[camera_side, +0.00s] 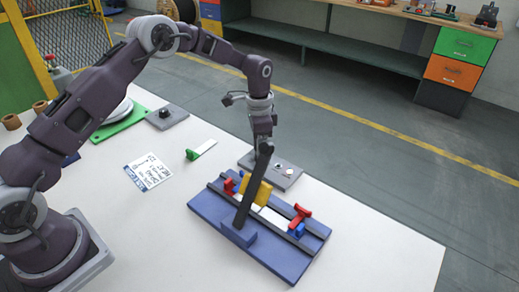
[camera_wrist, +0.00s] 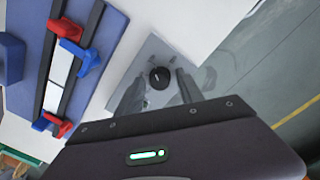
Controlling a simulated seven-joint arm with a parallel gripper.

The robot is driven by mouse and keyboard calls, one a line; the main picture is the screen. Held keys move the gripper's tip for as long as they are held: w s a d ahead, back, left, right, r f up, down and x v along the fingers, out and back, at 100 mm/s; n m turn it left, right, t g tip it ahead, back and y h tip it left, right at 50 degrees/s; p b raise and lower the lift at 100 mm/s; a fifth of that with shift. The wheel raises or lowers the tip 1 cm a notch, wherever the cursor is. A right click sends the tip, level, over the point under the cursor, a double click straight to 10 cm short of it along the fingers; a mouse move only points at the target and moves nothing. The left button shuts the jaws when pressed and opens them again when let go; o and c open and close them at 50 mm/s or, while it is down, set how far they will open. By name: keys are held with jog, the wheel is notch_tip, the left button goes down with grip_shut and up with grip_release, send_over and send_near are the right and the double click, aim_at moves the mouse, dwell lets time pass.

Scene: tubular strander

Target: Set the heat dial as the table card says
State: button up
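A black round dial (camera_wrist: 160,77) with a small light mark sits on a grey plate (camera_wrist: 152,48), which also shows in the side view (camera_side: 288,183) beyond the blue fixture. My gripper (camera_wrist: 158,88) is over this plate. Its two fingers are apart, one on each side of the dial in the wrist view; I cannot tell whether they touch it. In the side view my gripper's fingertips are largely hidden behind a dark lever. The table card (camera_side: 149,172) lies flat, white with a blue edge; its handwriting appears upside down and is too small to read.
A blue fixture (camera_side: 212,210) with a tall dark lever (camera_side: 254,188), red and blue clamps and a yellow block stands close to my gripper. A green-handled piece (camera_side: 193,154) lies left. Another grey box with a dark knob (camera_side: 167,116) stands at the back edge.

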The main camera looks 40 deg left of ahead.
notch_tip(320, 180, up, 7)
jog(key=shift+w+a+r, duration=0.1)
jog(key=shift+a, duration=0.05)
dwell(0.4)
jog(key=s+r+n+t, duration=0.3)
jog(key=s+r, duration=1.2)
jog(key=r, duration=0.4)
jog(key=s+n+t, duration=0.2)
jog(key=s+n, duration=0.3)
jog(key=s, duration=1.6)
jog(key=shift+s+f+t, duration=0.4)
jog(key=shift+f, duration=0.05)
